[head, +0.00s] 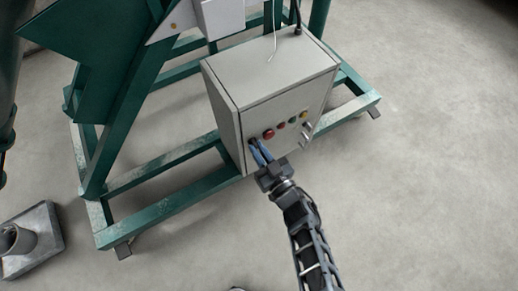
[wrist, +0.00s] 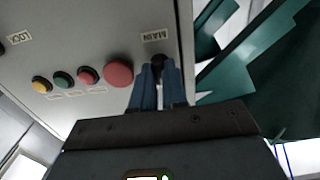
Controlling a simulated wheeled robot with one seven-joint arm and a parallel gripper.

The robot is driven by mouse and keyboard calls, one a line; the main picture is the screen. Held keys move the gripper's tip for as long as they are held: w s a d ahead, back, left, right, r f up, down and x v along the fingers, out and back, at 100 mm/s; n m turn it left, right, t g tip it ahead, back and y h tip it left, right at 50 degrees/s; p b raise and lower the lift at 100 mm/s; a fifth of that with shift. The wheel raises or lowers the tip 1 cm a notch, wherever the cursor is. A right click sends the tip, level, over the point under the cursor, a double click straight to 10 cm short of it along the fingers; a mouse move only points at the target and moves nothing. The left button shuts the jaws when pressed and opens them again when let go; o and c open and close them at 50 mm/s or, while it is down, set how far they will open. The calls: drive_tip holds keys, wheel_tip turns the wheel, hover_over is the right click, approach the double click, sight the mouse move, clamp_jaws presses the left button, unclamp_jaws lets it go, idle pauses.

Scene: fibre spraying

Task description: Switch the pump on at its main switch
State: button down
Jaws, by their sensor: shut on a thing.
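The pump's grey control box (head: 270,70) stands on a green steel frame in the head view. Its front face carries a row of buttons and a black main switch (wrist: 161,62) under a label reading MAIN, upside down in the wrist view. My gripper (head: 255,146) is at the left end of that row in the head view. In the wrist view its blue fingers (wrist: 158,75) are shut on the black main switch, one finger on each side. The fingers hide part of the switch, and I cannot tell which way it is turned.
A large red button (wrist: 118,72) sits close beside the fingers, with smaller red, green (wrist: 63,80) and yellow buttons further along. A LOCK label (wrist: 20,39) is beyond them. The green frame (head: 160,212) surrounds the box. The floor on the right is clear.

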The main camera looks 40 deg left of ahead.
idle(0.5)
drive_tip(key=c, duration=1.2)
unclamp_jaws()
drive_tip(key=shift+o, duration=0.2)
drive_tip(key=p+v, duration=0.3)
drive_tip(key=v, duration=0.4)
drive_tip(key=shift+s+d+p, duration=0.15)
drive_tip(key=shift+d+p, duration=0.15)
drive_tip(key=shift+d, duration=0.05)
drive_tip(key=shift+s, duration=0.1)
